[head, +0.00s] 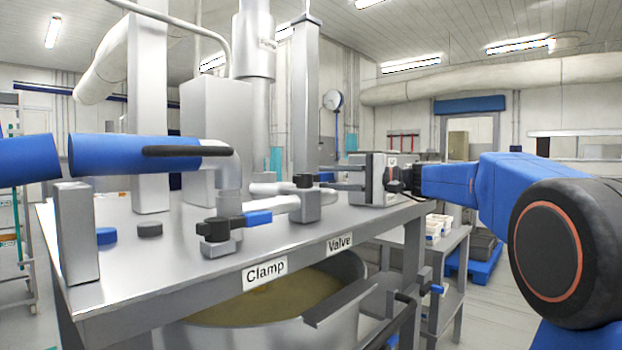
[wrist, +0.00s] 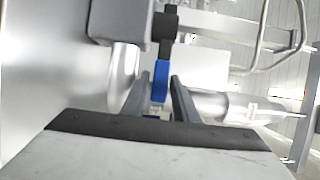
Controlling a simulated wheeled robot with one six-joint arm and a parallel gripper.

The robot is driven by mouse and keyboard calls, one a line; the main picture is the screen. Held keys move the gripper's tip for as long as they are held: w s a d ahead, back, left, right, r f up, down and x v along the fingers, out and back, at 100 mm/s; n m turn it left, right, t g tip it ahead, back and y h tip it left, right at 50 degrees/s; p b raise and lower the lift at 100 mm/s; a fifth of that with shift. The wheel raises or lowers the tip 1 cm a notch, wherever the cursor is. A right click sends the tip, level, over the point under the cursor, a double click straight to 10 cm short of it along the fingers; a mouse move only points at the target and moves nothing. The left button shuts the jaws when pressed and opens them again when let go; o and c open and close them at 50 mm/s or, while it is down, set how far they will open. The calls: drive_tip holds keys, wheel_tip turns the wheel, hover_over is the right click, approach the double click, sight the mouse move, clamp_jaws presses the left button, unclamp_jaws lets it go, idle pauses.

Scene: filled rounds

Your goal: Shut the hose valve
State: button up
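The hose valve (head: 304,182) stands on the steel table behind the label "Valve", a black fitting on a metal pipe. In the wrist view its black hub (wrist: 168,20) carries a lever with a blue grip (wrist: 160,82) pointing toward my gripper. My gripper (head: 322,177) reaches in from the right, level with the valve. Its two fingers (wrist: 160,100) lie either side of the blue grip, with a visible gap on the left and a narrow one on the right. The gripper is open. In the head view the fingers partly hide the lever.
A clamp (head: 218,230) with a blue handle (head: 258,218) sits nearer on the table (head: 180,270). A vat (head: 335,335) of yellowish liquid is below. A low side table (head: 447,243) stands at right.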

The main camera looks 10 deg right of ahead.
drive_tip(key=shift+x, duration=2.85)
clamp_jaws()
